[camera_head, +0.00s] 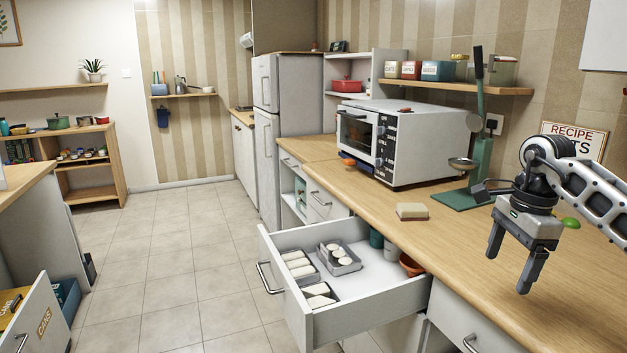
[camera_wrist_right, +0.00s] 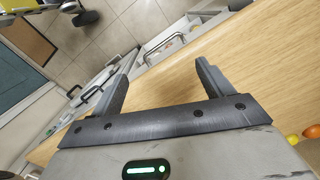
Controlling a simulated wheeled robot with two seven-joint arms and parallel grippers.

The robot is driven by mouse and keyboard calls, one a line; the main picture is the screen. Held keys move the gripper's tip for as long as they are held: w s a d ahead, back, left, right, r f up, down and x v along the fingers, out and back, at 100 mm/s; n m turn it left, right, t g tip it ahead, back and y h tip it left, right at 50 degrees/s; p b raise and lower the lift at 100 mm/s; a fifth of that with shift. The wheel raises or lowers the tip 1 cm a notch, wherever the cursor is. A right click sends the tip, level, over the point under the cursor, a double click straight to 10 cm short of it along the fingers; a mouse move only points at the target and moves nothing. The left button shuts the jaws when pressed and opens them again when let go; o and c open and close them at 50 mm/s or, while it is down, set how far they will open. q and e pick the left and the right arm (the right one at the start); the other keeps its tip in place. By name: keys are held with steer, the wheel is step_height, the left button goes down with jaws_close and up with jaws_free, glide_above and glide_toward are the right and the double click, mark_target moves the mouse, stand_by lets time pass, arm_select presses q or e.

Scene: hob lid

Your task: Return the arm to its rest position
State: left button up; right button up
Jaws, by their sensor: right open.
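My right gripper (camera_head: 509,268) is open and empty above the wooden counter (camera_head: 458,262), its fingers pointing down. Its arm comes in from the right edge. In the right wrist view the two fingers (camera_wrist_right: 160,80) stand wide apart with nothing between them, over the counter edge and drawers. My left gripper is not in view. No lid or hob can be made out clearly.
An open drawer (camera_head: 378,296) with trays of pale items juts out below the counter. A sponge (camera_head: 412,211), a green press (camera_head: 468,198) and a toaster oven (camera_head: 425,145) stand on the counter. Another open drawer (camera_head: 42,318) is at lower left. The tiled floor (camera_head: 165,265) is clear.

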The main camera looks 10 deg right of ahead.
steer(key=w+a+f+y, duration=0.1)
steer(key=a+f+y, duration=0.3)
steer(key=a, duration=0.5)
steer(key=a+f+y, duration=0.2)
steer(key=a+f, duration=0.3)
steer(key=a, duration=0.4)
steer(key=s+a+m+t+y, duration=0.3)
steer(key=a+m+t+y, duration=0.2)
steer(key=a+m, duration=0.4)
steer(key=s+a+m+t+y, duration=0.3)
steer(key=a+m+t+y, duration=0.3)
steer(key=m, duration=0.5)
steer(key=s+d+f+m+h, duration=0.2)
steer(key=s+f+m+h, duration=0.3)
steer(key=m, duration=0.5)
steer(key=s+d+f+m+h, duration=0.3)
steer(key=s+f+m+h, duration=0.2)
steer(key=f+m, duration=0.3)
steer(key=s+d+f+m+g+h, duration=0.1)
steer(key=s+f+m+h, duration=0.4)
steer(key=m, duration=0.7)
step_height(320, 180, down, 2)
steer(key=shift+s+d+f, duration=0.15)
steer(key=shift+s+d, duration=0.1)
steer(key=shift+d, duration=0.65)
